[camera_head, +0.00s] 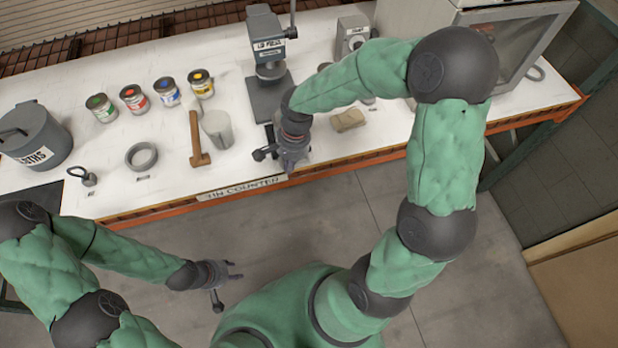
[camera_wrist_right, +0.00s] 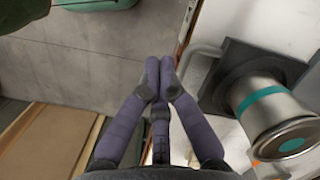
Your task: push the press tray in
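The grey lid press (camera_head: 268,45) stands at the back of the counter, with a dark base plate or tray (camera_head: 262,100) in front of it. In the right wrist view, a dark square plate (camera_wrist_right: 290,70) carries a metal cylinder with a teal band (camera_wrist_right: 265,103); a grey bar handle (camera_wrist_right: 203,50) sticks out from it. My right gripper (camera_head: 290,165) is at the counter's front edge, before the press; its fingertips (camera_wrist_right: 160,68) are together, empty and just beside the handle, contact unclear. My left gripper (camera_head: 236,270) is low, away from the counter, fingers apart and empty.
A tan block (camera_head: 348,121) lies to the right. The counter's orange edge (camera_head: 350,163) runs below my right gripper.

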